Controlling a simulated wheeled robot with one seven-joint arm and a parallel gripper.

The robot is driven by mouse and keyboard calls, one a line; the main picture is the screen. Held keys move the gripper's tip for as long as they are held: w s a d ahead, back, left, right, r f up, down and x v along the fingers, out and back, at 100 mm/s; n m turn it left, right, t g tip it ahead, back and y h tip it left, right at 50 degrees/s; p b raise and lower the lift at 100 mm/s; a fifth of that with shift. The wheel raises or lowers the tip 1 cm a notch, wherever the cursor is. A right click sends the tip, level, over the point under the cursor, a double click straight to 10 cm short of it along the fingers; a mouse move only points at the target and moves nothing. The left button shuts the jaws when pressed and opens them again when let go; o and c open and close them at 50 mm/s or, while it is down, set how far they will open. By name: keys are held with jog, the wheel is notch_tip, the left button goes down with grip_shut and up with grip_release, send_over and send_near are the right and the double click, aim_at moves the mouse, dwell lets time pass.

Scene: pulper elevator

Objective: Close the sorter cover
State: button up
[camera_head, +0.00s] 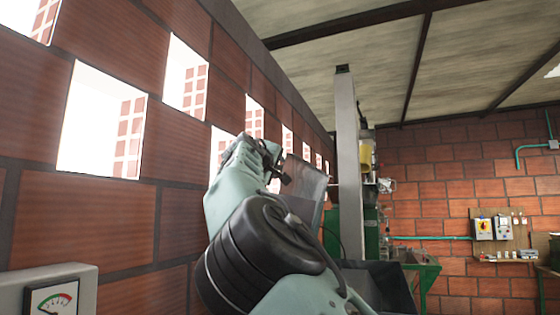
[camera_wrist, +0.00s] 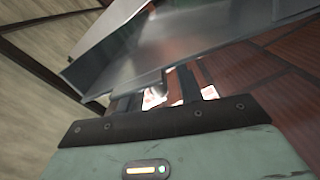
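The sorter cover appears to be the grey sheet-metal panel (camera_head: 306,186) standing tilted just beyond my gripper in the head view. In the wrist view a bent-edged metal piece (camera_wrist: 165,42), apparently the same cover, spans the top, with a small lip near my fingers. My gripper (camera_head: 275,165) is raised beside the brick wall, at the panel's left side. Its dark fingers (camera_wrist: 160,95) look apart in the wrist view, with a bright gap between them. Whether they touch the metal is not clear. My arm hides the panel's lower part.
The brick wall (camera_head: 105,225) with window openings runs close along the left. A grey post (camera_head: 348,165) stands right of the panel. A green machine (camera_head: 372,225) and a dark hopper (camera_head: 385,285) lie beyond and below. A gauge box (camera_head: 55,295) is at lower left.

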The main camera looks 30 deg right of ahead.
jog(key=shift+p+x, duration=0.35)
jog(key=shift+x, duration=0.8)
grip_shut()
jog(key=shift+d+f, duration=0.1)
